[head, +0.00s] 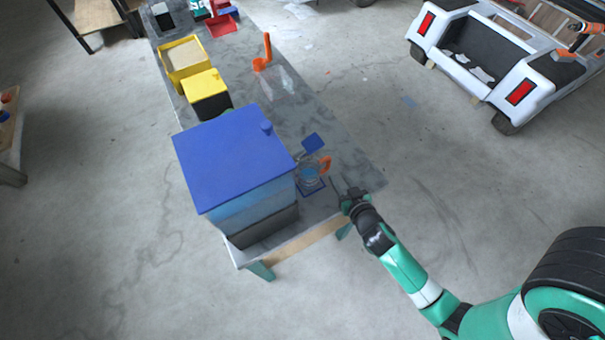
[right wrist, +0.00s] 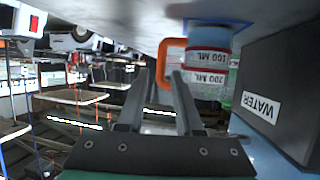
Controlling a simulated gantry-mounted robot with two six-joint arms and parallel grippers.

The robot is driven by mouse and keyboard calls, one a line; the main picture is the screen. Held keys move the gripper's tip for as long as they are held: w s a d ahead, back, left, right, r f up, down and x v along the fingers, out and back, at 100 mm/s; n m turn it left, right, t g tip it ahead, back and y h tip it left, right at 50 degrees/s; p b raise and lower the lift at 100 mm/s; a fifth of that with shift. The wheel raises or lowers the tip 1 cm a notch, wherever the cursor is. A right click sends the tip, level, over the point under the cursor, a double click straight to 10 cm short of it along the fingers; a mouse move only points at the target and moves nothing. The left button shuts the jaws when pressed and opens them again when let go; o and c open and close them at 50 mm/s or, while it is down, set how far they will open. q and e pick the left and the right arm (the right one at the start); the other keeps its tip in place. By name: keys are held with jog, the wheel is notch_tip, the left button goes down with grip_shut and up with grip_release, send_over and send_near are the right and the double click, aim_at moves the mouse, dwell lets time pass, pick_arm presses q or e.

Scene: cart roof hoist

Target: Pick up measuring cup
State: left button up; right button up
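The measuring cup (head: 310,172) is clear, with an orange handle, and stands on the long grey table beside the large blue-lidded box. In the right wrist view the cup (right wrist: 209,65) shows the marks 100 ML and 200 ML, and its orange handle (right wrist: 163,60) faces my fingers. My right gripper (head: 341,184) is at the table's near right end, close to the handle side of the cup. In the right wrist view the right gripper (right wrist: 158,80) is open, its fingertips near the handle; contact cannot be told. My left gripper is not in view.
The blue-lidded box (head: 232,160), labelled WATER in the right wrist view (right wrist: 262,105), stands close beside the cup. A small blue square (head: 313,143) is behind it. Farther along are a clear container with an orange handle (head: 262,55) and yellow bins (head: 183,58). A white cart (head: 500,50) stands right.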

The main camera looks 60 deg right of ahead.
jog(key=x, duration=0.6)
jog(key=shift+w+d+r+b, duration=0.1)
jog(key=shift+w+d+b, duration=0.05)
jog(key=shift+b, duration=0.25)
jog(key=b+x, duration=0.1)
jog(key=x, duration=0.4)
jog(key=shift+w, duration=0.2)
grip_shut()
